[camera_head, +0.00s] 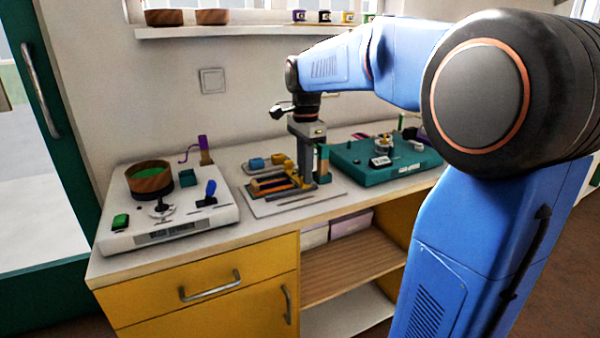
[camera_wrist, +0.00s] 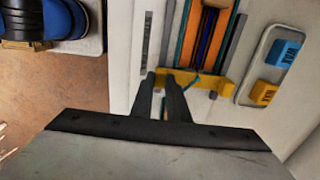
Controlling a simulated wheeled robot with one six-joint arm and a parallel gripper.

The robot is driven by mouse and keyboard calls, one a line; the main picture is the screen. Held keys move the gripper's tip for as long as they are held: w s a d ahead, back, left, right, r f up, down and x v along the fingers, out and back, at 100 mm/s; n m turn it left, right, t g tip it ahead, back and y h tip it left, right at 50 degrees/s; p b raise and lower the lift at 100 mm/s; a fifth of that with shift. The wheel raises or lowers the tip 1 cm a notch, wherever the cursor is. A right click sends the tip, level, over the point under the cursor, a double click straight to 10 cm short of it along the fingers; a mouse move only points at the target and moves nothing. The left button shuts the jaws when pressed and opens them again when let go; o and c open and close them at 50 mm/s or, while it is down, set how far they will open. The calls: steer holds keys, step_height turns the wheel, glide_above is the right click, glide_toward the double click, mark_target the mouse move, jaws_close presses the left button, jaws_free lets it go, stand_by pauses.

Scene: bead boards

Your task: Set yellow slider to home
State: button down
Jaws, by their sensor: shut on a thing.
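The yellow slider (camera_wrist: 222,86) is a yellow crosspiece at the near end of an orange channel (camera_wrist: 212,25) with dark strands in the wrist view. My gripper (camera_wrist: 168,76) has its two dark fingers at the slider's left part and is shut on it; the fingertips hide some of it. In the head view, my gripper (camera_head: 306,178) reaches down to the white board (camera_head: 265,209) in the middle of the counter. The yellow slider (camera_head: 296,183) shows beside it, partly hidden. I cannot make out a home mark.
A small tray (camera_wrist: 246,97) with a blue block (camera_wrist: 283,53) and a yellow block (camera_wrist: 263,92) lies right of the channel. A white device (camera_head: 165,237) with a wooden bowl (camera_head: 150,178) stands left; a teal board (camera_head: 400,168) stands right.

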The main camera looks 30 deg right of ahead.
steer(key=shift+d, duration=0.8)
steer(key=c, duration=1.7)
jaws_free()
steer(key=shift+d, duration=0.1)
step_height(320, 180, up, 17)
steer(key=shift+r, duration=0.2)
steer(key=s+a+f+n+t, duration=0.1)
steer(key=s+a+f+n, duration=0.1)
steer(key=s+f+n, duration=0.4)
steer(key=s+a+f+n+t, duration=0.2)
steer(key=s+f+n, duration=0.4)
steer(key=s+f, duration=0.5)
steer(key=s+a+f+n+t, duration=0.1)
steer(key=s+a+f+n, duration=0.2)
steer(key=s+f+n, duration=0.3)
steer(key=shift+s+a+f+t, duration=0.15)
steer(key=shift+s+f, duration=0.45)
steer(key=shift+f, duration=0.35)
steer(key=shift+s+f+t, duration=0.1)
steer(key=shift+s+f, duration=0.55)
steer(key=shift+f, duration=0.35)
steer(key=shift+s+a+f+t, duration=0.15)
steer(key=shift+s+f, duration=0.45)
steer(key=shift+f, duration=0.35)
